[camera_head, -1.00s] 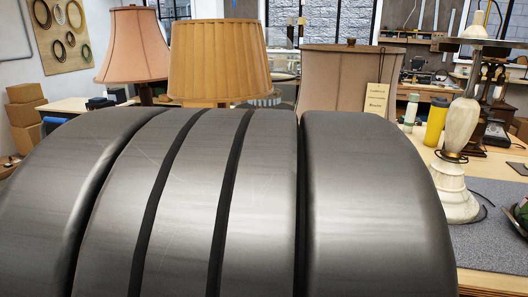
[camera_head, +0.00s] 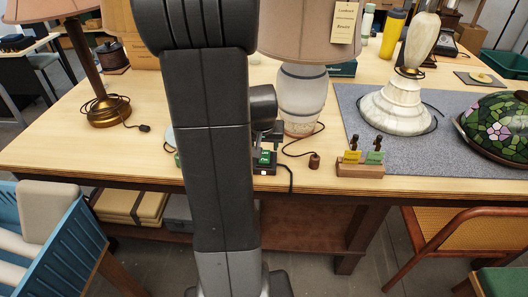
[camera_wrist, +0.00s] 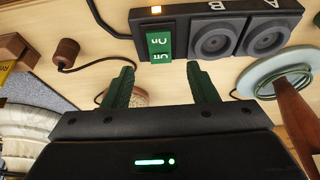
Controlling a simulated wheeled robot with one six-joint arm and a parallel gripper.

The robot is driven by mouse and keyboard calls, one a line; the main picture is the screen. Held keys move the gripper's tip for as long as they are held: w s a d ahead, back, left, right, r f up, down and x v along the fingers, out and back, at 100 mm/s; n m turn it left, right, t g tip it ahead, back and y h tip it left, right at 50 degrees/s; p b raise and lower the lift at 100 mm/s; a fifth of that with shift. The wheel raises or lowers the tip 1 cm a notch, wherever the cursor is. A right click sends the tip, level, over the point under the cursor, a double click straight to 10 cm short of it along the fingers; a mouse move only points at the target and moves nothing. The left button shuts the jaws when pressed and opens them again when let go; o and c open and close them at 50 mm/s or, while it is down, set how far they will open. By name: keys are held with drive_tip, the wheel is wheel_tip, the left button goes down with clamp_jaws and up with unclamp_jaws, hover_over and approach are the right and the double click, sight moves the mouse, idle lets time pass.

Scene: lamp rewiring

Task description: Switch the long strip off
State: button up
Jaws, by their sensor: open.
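A dark power strip (camera_wrist: 226,40) lies on the bench in the wrist view, with round sockets marked A and B. In the head view the strip's switch end (camera_head: 264,162) shows just right of my arm; the rest is hidden. My gripper (camera_wrist: 162,84) is open, its green fingers apart and empty, pointing toward the switch end.
A corded brown plug (camera_wrist: 67,53) lies near the strip. A round pale-green piece (camera_wrist: 277,78) is on the other side. A pale lamp base (camera_head: 301,100), a wooden block with tagged pieces (camera_head: 360,168) and a grey mat (camera_head: 420,155) stand to the right. The left benchtop is mostly clear.

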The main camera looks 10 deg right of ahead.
sight(265, 156)
drive_tip(key=shift+x, duration=3.2)
drive_tip(key=c, duration=1)
drive_tip(key=p, duration=0.1)
drive_tip(key=g+p, duration=0.1)
drive_tip(key=p, duration=0.1)
drive_tip(key=shift+w+r, duration=0.2)
drive_tip(key=shift+r, duration=0.2)
drive_tip(key=shift+w+d+g+p, duration=0.15)
drive_tip(key=shift+g+p, duration=0.35)
drive_tip(key=shift+p, duration=0.55)
drive_tip(key=shift+w+f+g+y+p, duration=0.1)
drive_tip(key=shift+f+g+y+p, duration=0.2)
drive_tip(key=shift+y+p, duration=0.1)
